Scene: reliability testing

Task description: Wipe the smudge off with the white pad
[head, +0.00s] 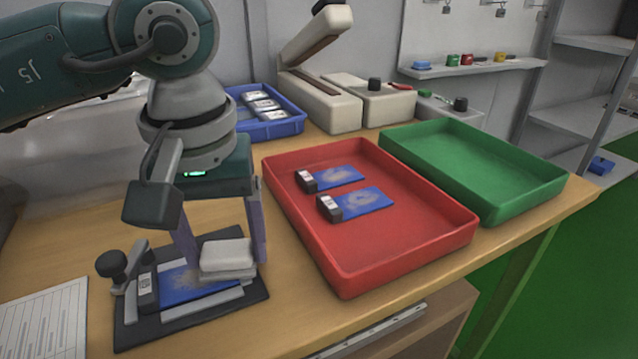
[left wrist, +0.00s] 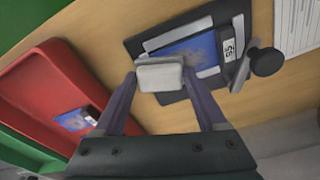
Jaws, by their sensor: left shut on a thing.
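My left gripper (head: 222,250) is shut on the white pad (head: 228,257), with one finger at each side. The pad also shows between the fingers in the left wrist view (left wrist: 160,75). It is over the right end of a blue card (head: 180,284) that lies in a dark fixture (head: 245,299) with grey rails. I cannot tell whether the pad touches the card. A pale smudge (left wrist: 207,46) shows on the blue card in the left wrist view, beside the pad. The pad and a finger hide part of the card in the head view. My right gripper is not in view.
A red tray (head: 400,257) right of the fixture holds two blue cards with pale marks. An empty green tray (head: 490,180) stands beyond it. A black knob (head: 111,263) rises at the fixture's left. A blue bin (head: 285,128) and a beige machine (head: 325,100) stand behind.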

